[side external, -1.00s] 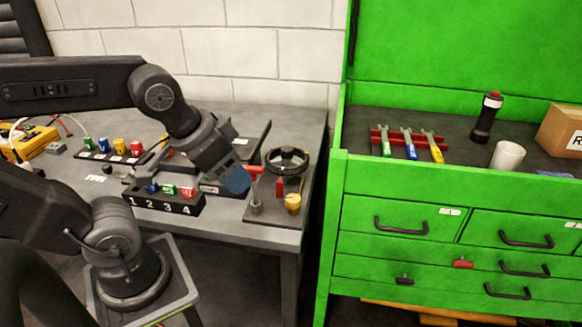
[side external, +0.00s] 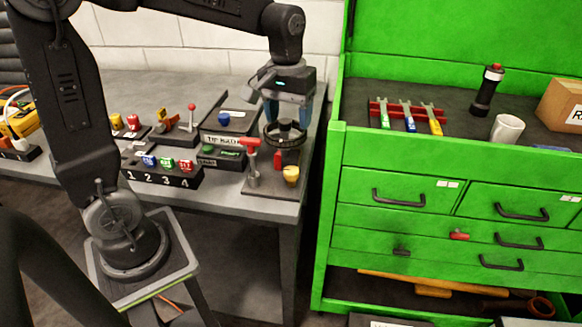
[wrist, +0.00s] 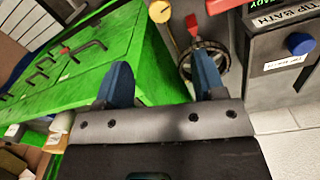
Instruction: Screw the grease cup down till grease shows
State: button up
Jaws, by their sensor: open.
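A small yellow cup (side external: 291,174), likely the grease cup, stands at the front right of a dark plate (side external: 262,187) on the bench. It also shows at the top of the wrist view (wrist: 160,11). My gripper (side external: 288,108) points down, open and empty, with its blue fingers at the black handwheel (side external: 285,134), behind and above the yellow cup. In the wrist view, my gripper (wrist: 163,78) has its fingers apart, and the right finger partly covers the handwheel. Whether a finger touches the wheel I cannot tell. No grease is visible at this size.
A red-handled lever (side external: 250,145) and a small red piece (side external: 278,157) stand close to the cup. The tip bath box (side external: 222,138) and a numbered block (side external: 160,172) lie to the left. The green cabinet (side external: 430,160) is across a gap on the right.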

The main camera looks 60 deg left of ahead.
aim_at(291, 170)
jog(key=f, duration=1.4)
jog(key=shift+w+d, duration=0.15)
jog(key=shift+w, duration=0.05)
jog(key=shift+r, duration=0.1)
jog(key=c, duration=0.9)
jog(key=shift+m, duration=0.3)
jog(key=shift+m, duration=2.7)
